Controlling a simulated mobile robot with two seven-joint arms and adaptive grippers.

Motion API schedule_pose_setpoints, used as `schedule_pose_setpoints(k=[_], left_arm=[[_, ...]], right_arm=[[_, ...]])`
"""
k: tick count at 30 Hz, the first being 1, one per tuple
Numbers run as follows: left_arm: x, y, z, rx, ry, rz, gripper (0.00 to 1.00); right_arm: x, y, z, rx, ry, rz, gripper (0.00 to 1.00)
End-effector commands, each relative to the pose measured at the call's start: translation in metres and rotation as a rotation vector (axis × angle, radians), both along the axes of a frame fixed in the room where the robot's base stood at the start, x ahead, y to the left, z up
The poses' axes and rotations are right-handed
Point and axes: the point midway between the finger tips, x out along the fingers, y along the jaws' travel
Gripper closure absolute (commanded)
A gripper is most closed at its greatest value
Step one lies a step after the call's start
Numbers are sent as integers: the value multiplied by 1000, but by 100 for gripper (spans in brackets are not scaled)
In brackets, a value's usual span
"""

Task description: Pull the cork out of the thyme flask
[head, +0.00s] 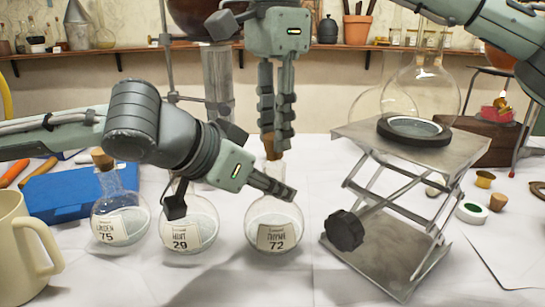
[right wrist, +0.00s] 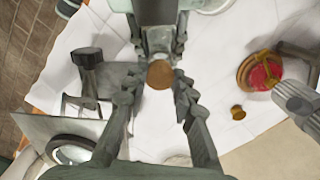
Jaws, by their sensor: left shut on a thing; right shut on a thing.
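The thyme flask (head: 274,218) is a round glass flask labelled 72, standing upright on the white table. My left gripper (head: 278,187) is shut on its neck from the left, hiding part of the neck. The brown cork (head: 273,147) shows at the top of the neck. My right gripper (head: 274,142) points straight down and is shut on the cork. In the right wrist view the cork (right wrist: 160,74) shows as a round brown top between the fingers. I cannot tell how deep it sits in the neck.
The mint flask (head: 181,230) and linden flask (head: 121,217) stand to the left, near a beige mug (head: 20,250) and a blue box (head: 62,192). A metal lab jack (head: 395,255) stands close on the right, with loose corks (head: 498,201) and tape (head: 471,212) beyond.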

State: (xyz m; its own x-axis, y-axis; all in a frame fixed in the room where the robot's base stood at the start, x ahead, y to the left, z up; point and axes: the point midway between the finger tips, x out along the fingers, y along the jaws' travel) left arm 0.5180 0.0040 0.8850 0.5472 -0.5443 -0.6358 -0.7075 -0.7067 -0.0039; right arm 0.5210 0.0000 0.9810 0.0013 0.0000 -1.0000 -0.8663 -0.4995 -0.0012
Motion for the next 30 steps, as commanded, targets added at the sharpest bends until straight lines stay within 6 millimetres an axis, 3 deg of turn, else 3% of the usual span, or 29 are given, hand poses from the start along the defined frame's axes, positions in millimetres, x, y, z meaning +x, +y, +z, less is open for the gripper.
schedule_pose_setpoints(k=[1, 27, 28, 30], left_arm=[[-5, 1, -12, 14, 26, -1, 94], [-5, 1, -12, 13, 26, -1, 94], [-4, 1, -11, 13, 24, -1, 69], [-4, 1, -11, 12, 24, -1, 60]], right_arm=[[0, 0, 1, 0, 0, 0, 100], [0, 0, 19, 0, 0, 1, 100], [0, 0, 19, 0, 0, 1, 100], [0, 0, 19, 0, 0, 1, 100]])
